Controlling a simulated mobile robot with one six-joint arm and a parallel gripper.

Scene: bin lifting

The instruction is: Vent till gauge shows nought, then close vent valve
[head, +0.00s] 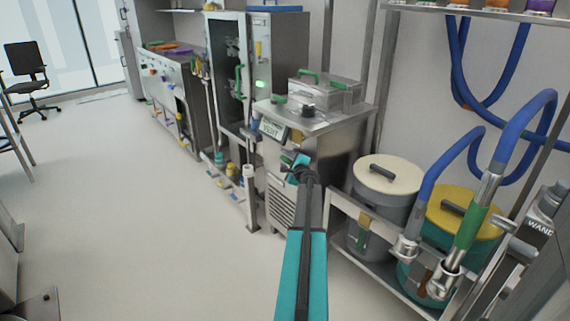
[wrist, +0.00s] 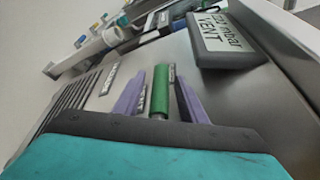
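A steel cabinet (head: 345,135) carries a tilted gauge display (head: 274,129) on its upper front. In the wrist view the display (wrist: 225,38) appears on its side and reads "mbar" and "VENT"; its number is not clearly legible. A green valve handle (wrist: 160,92) stands out from the cabinet front below the display. My gripper (wrist: 163,78) has its two purple fingers on either side of the handle. A gap shows beside the handle, so the fingers look open around it. In the head view my teal arm hides the handle, and my gripper (head: 298,168) is at the cabinet front.
A metal box with green handles (head: 322,90) sits on the cabinet. Right of it, a shelf holds lidded drums (head: 387,180) and blue hoses (head: 455,155). A cabinet with a glass door (head: 228,70) stands behind to the left. The floor (head: 140,220) at left is clear.

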